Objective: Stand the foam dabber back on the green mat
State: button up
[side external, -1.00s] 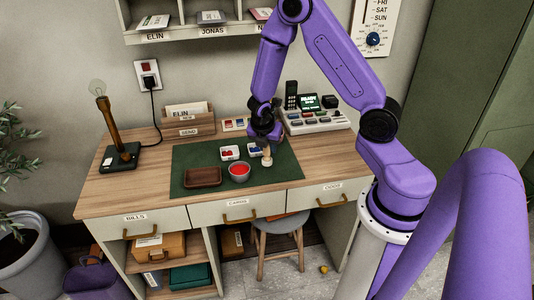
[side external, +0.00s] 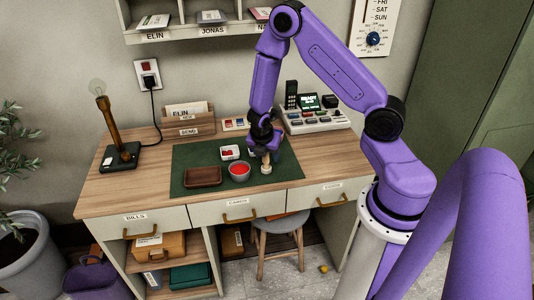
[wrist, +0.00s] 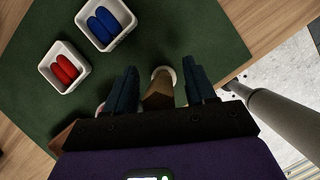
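The foam dabber (side external: 267,169) has a pale foam end and, in the wrist view, a brown handle (wrist: 158,92). It looks upright, foam end down, at the front right of the green mat (side external: 285,178). My gripper (side external: 265,150) is right above it, pointing down. In the wrist view my gripper's two fingers (wrist: 161,88) stand on either side of the handle, with a gap showing on each side. The fingers look open around the handle. Whether the foam fully touches the mat is hard to tell.
A bowl of red (side external: 239,170) stands just left of the dabber. A brown tray (side external: 203,177) is farther left. White dishes hold red pieces (wrist: 65,68) and blue pieces (wrist: 104,26). A button console (side external: 315,121) stands behind right. The mat's right front is clear.

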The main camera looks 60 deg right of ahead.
jog(key=shift+r, duration=0.1)
jog(key=v, duration=1.2)
jog(key=s+a+r+m+y, duration=0.2)
jog(key=s+a+r+m, duration=0.3)
jog(key=s+a, duration=0.4)
jog(key=s+a+r+m+y, duration=0.1)
jog(key=s+a+r, duration=0.1)
jog(key=s, duration=0.5)
jog(key=s+a+r+m+g+y, duration=0.1)
jog(key=s+a+r+m, duration=0.1)
jog(key=s, duration=0.5)
jog(key=shift+s+a+r+y, duration=0.3)
jog(key=shift+s+a+r, duration=0.1)
jog(key=shift+a+r, duration=0.35)
